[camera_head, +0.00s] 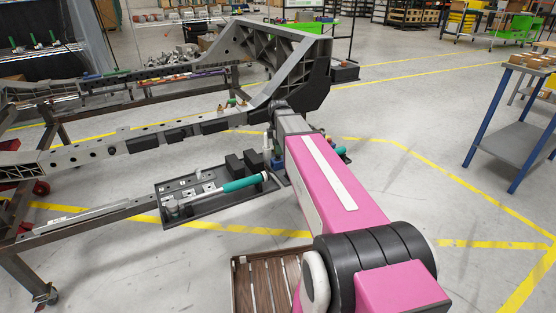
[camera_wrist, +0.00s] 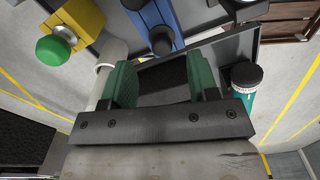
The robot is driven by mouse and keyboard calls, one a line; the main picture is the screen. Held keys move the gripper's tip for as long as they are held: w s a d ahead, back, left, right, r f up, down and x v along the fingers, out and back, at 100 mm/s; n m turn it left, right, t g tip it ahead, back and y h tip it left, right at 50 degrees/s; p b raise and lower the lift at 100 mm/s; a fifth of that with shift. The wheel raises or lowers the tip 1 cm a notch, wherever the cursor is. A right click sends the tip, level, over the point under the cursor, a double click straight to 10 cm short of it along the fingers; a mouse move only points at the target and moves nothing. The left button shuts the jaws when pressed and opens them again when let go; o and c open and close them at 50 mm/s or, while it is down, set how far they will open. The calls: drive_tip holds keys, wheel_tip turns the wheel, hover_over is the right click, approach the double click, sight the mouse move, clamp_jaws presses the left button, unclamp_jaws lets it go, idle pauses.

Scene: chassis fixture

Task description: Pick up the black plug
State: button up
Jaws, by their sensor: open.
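My gripper (camera_wrist: 163,84) shows in the wrist view with its two green-padded fingers apart. A dark block (camera_wrist: 165,74), possibly a black plug, shows between and beyond the fingers. I cannot tell whether either finger touches it. In the head view, two black blocks (camera_head: 236,166) stand at the back right of a dark grey tray (camera_head: 232,203); which of them is the plug is unclear. My pink arm reaches to the right of this tray, and my gripper is mostly hidden there.
A teal-handled tool (camera_head: 243,184) lies across the tray. Blue (camera_wrist: 162,18) and yellow (camera_wrist: 84,22) parts sit close by my fingers, as does a teal cylinder with a black-and-white cap (camera_wrist: 245,76). A long chassis frame (camera_head: 140,139) stands behind. A slatted brown crate (camera_head: 262,284) is in front.

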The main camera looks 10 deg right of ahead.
wheel_tip(320, 180, down, 4)
drive_tip(key=shift+s+f, duration=0.1)
drive_tip(key=shift+f, duration=0.05)
drive_tip(key=shift+c, duration=0.3)
clamp_jaws()
drive_tip(key=shift+r, duration=0.2)
drive_tip(key=shift+r, duration=0.65)
wheel_tip(320, 180, up, 2)
drive_tip(key=shift+r, duration=0.2)
drive_tip(key=s+a+r, duration=0.4)
drive_tip(key=a+r, duration=0.3)
drive_tip(key=a, duration=0.3)
drive_tip(key=shift+s+a, duration=0.2)
drive_tip(key=shift+a, duration=0.2)
